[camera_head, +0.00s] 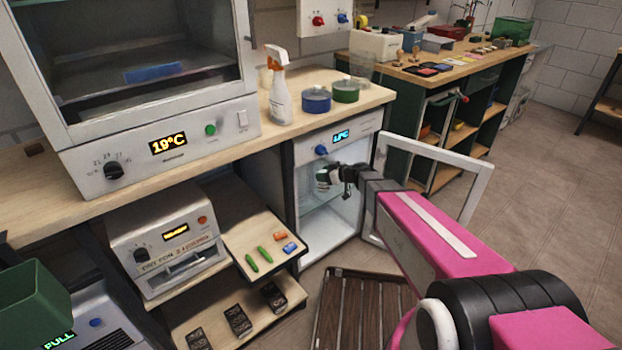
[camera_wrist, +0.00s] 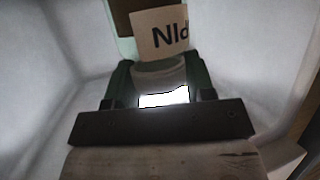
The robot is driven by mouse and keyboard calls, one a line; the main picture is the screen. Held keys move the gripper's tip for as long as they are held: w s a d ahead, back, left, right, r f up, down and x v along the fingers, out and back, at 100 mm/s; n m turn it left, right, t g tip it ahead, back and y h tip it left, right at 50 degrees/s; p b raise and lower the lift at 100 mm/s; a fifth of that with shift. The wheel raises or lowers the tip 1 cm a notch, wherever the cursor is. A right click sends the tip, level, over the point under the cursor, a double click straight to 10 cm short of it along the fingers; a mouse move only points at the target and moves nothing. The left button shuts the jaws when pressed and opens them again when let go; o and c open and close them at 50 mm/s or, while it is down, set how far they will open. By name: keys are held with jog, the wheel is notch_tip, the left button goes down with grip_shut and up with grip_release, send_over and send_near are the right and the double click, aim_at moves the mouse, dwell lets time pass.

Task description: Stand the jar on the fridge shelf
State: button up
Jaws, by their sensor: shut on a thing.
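My gripper (camera_head: 337,176) reaches into the open small fridge (camera_head: 303,148) under the bench, in the upper part of its lit interior. It is shut on a small pale jar (camera_head: 322,179). In the wrist view, my gripper (camera_wrist: 158,82) has its two green fingers on either side of the clear jar (camera_wrist: 160,72), which has a tan label with partly cut-off dark letters. A pale fridge shelf (camera_head: 314,207) shows below the jar in the head view. I cannot tell whether the jar touches it. The white interior walls surround the gripper in the wrist view.
The fridge door (camera_head: 478,190) stands open to the right, beside my arm. A spray bottle (camera_head: 280,95), a blue pot (camera_head: 316,101) and a green pot (camera_head: 345,92) stand on the bench above. A slatted wooden mat (camera_head: 350,312) lies on the floor in front.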

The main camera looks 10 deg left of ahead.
jog(key=w+a, duration=0.6)
jog(key=shift+s+a+f, duration=0.1)
jog(key=shift+f, duration=1.65)
jog(key=shift+s+a+f, duration=0.1)
jog(key=shift+f, duration=1.65)
jog(key=o, duration=1.1)
jog(key=shift+f, duration=0.1)
